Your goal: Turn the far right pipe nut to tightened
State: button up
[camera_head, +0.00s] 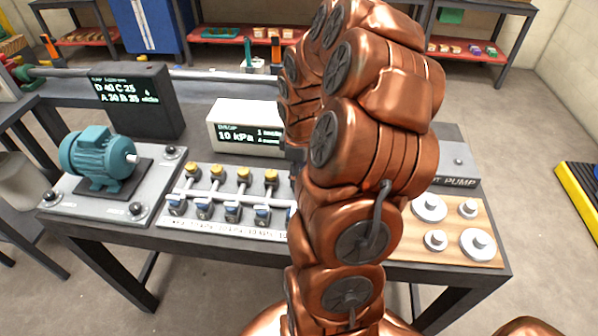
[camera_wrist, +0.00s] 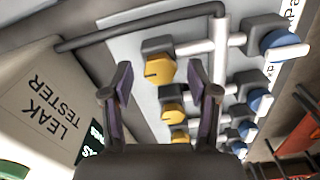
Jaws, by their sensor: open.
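Yellow pipe nuts stand in a row on a light manifold plate (camera_head: 228,228); one at the left end of the row (camera_head: 191,169) and one close to my arm (camera_head: 271,177) show in the head view. In the wrist view, the nearest yellow nut (camera_wrist: 160,70), topmost in the picture, sits on a dark block and appears between my fingers. Two more nuts, one in the middle (camera_wrist: 172,94) and one lower (camera_wrist: 179,136), follow below it. My gripper (camera_wrist: 160,75) is open and empty; contact with the nut cannot be told.
A white leak tester (camera_head: 240,125) stands behind the row and fills the left of the wrist view. Blue-handled valves (camera_head: 203,209) line the front. A teal motor (camera_head: 98,157) is at left; a wooden board (camera_head: 461,249) with metal discs is at right. A dark pipe (camera_wrist: 135,26) crosses near the nut.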

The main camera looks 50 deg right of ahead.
grip_shut()
dwell(0.3)
jog(key=shift+f+b, duration=0.15)
jog(key=shift+b, duration=0.35)
jog(key=shift+f+m+b, duration=0.1)
jog(key=shift+m+b, duration=0.6)
jog(key=shift+b, duration=0.1)
jog(key=shift+m+b, duration=0.9)
jog(key=shift+b, duration=0.2)
jog(key=m+b, duration=0.8)
jog(key=m, duration=0.1)
jog(key=shift+m, duration=0.4)
jog(key=m, duration=0.2)
jog(key=m+b, duration=0.1)
jog(key=m, duration=0.1)
jog(key=shift+r+m, duration=0.2)
jog(key=shift+m, duration=0.2)
